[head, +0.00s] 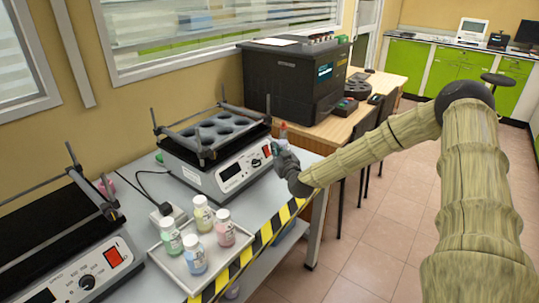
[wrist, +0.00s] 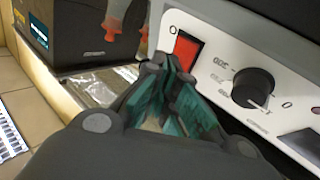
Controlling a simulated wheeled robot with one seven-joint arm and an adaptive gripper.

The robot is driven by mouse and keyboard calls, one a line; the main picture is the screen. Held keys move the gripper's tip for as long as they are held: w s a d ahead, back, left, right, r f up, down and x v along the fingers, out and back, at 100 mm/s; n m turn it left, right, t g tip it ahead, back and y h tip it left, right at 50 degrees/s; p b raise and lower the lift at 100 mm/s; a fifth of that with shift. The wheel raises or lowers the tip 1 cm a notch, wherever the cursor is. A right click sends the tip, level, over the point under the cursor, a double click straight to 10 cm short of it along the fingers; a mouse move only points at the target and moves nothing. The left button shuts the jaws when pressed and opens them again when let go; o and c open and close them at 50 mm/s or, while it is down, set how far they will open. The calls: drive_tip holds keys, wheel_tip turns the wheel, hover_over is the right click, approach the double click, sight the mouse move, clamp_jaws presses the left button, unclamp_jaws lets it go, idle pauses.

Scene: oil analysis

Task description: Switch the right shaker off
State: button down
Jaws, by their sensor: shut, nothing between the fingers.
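The right shaker (head: 205,172) stands on the bench, with a dark platform of round wells on top and a white front panel. Its red switch (head: 267,151) is at the panel's right end; it also shows in the wrist view (wrist: 187,47), next to an "O" mark. A black knob (wrist: 253,88) sits beside it, and a dark display (head: 230,171) is further left in the head view. My gripper (wrist: 170,70) is shut and empty, its fingertips just in front of the red switch. I cannot tell whether they touch it. They partly hide the switch's lower edge.
The left shaker (head: 101,267) stands at the lower left. A tray (head: 169,262) with several capped bottles lies between the shakers, near the striped bench edge (head: 262,236). A black machine (head: 296,80) stands behind. Red-tipped bottles (wrist: 114,24) are close beside my gripper.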

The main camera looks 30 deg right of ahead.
drive_tip(key=s+r+p, duration=0.1)
drive_tip(key=s+d+r+p, duration=0.1)
drive_tip(key=s+r+p, duration=0.1)
drive_tip(key=shift+s+d+p, duration=0.25)
drive_tip(key=shift+s+p, duration=0.1)
drive_tip(key=shift+s, duration=0.05)
idle(0.5)
